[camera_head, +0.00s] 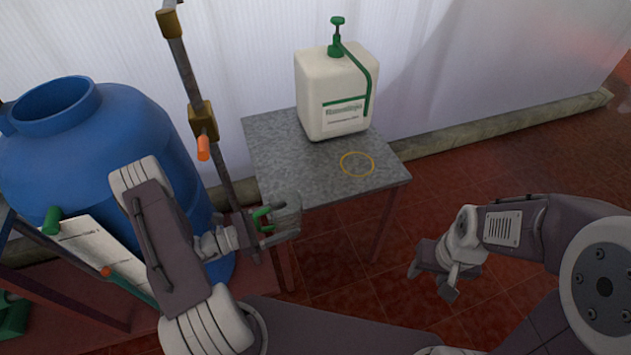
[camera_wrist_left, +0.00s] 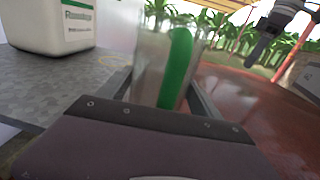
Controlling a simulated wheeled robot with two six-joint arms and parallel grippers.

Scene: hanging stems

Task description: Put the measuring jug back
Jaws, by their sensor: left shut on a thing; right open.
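The measuring jug (camera_head: 287,213) is a clear cup with a green handle. My left gripper (camera_head: 275,226) is shut on it and holds it at the near left edge of the grey table. In the left wrist view the jug (camera_wrist_left: 150,62) stands roughly upright between the fingers, its green handle facing the camera. A yellow ring (camera_head: 357,164) is marked on the grey table (camera_head: 275,150), and nothing stands in it. My right gripper (camera_head: 447,281) is open and empty, over the red floor right of the table.
A white canister (camera_head: 325,95) with a green pump stands at the back of the table, behind the ring. A blue drum (camera_head: 95,150) and an upright metal pipe (camera_head: 187,75) with an orange-handled valve are on the left.

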